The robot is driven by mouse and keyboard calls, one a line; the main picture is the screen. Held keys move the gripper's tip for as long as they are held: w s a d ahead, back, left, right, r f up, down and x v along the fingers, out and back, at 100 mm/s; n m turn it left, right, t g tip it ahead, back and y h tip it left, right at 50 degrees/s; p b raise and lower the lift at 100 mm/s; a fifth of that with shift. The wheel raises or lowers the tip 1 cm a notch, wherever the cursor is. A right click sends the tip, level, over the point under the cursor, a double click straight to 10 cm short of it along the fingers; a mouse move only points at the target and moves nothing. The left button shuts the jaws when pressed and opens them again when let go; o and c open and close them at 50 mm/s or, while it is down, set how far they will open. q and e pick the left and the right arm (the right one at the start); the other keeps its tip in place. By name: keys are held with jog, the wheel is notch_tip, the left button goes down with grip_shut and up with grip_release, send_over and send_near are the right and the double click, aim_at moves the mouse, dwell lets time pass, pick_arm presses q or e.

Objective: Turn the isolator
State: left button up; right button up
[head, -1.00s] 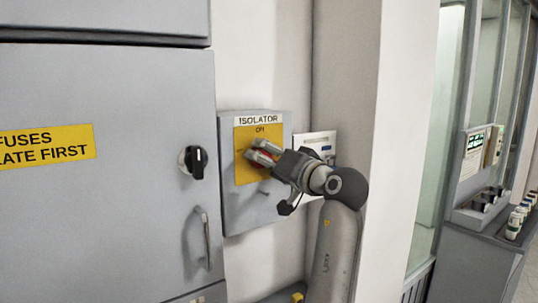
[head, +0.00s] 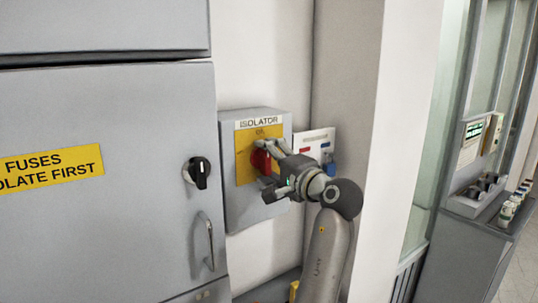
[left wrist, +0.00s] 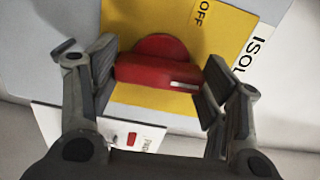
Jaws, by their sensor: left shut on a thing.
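The isolator is a grey wall box (head: 232,190) with a yellow plate (head: 244,166) and a red rotary handle (head: 261,162). My left gripper (head: 266,166) is at the handle, with its fingers on either side of it. In the left wrist view the red handle (left wrist: 158,70) lies crosswise between the fingers of my left gripper (left wrist: 160,76), which is shut on its ends. The word OFF (left wrist: 205,14) shows on the yellow plate there. Part of the handle is hidden behind the gripper in the head view. My right gripper is not in view.
A grey cabinet (head: 110,230) with a black knob (head: 200,172) and a door handle (head: 208,240) stands at the left. A white panel (head: 316,140) is right of the isolator, partly behind my gripper. A wall edge (head: 395,130) stands close to the right of my arm.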

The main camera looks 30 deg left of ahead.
pick_arm(q)
jog(key=shift+r+m, duration=0.15)
jog(key=shift+m, duration=0.25)
jog(key=o, duration=1)
jog(key=shift+w, duration=0.1)
